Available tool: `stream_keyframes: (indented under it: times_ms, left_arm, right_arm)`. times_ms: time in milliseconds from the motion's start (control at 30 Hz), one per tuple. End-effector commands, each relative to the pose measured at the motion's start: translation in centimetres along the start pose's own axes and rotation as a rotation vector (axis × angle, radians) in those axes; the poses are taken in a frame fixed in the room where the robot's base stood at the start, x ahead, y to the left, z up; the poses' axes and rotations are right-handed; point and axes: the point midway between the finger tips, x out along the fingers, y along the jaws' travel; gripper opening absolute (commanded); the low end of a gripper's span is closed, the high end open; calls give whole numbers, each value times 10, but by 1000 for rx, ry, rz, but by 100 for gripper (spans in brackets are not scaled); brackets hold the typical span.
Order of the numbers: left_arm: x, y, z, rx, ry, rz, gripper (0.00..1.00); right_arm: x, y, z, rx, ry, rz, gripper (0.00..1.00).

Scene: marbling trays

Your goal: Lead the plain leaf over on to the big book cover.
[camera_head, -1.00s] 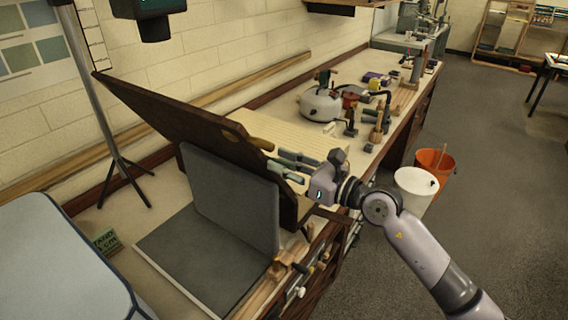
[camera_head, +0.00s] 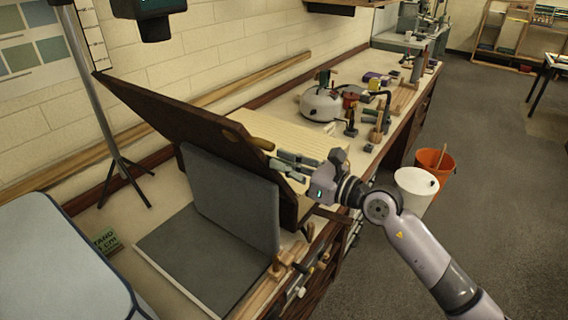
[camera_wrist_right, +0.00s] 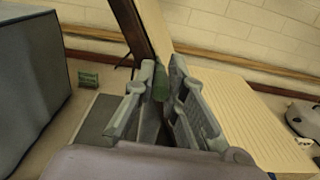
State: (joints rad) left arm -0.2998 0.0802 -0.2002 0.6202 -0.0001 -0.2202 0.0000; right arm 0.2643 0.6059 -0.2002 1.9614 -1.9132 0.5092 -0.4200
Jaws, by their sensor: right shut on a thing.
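A dark brown board, which I take for the plain leaf (camera_head: 160,112), stands tilted over the bench. It shows edge-on in the wrist view (camera_wrist_right: 130,28). In front of it a grey panel stands nearly upright above a grey slab lying flat, which I take for the big book cover (camera_head: 190,255). My right gripper (camera_head: 285,162) is at the leaf's right edge, its fingers closed together there. In the wrist view the right gripper (camera_wrist_right: 160,90) has a dark green piece between its fingertips; the exact grip is partly hidden. My left gripper is out of view.
A ribbed cream board (camera_head: 300,135) lies behind my fingers. A round grey pot (camera_head: 321,104) and several tools stand further along the bench. A white bucket (camera_head: 416,190) and an orange bucket (camera_head: 434,162) stand on the floor. A metal stand (camera_head: 105,130) is at the left.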

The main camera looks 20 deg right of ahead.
Motion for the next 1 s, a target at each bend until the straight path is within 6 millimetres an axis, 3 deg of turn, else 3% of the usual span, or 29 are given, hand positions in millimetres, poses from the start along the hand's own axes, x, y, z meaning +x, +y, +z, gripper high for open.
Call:
stream_keyframes:
  times_ms: [700,1000]
  left_arm:
    - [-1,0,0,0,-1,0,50]
    - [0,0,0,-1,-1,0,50]
  right_arm:
    - [0,-72,32,282,3,-3,0]
    - [0,-87,36,344,2,-1,0]
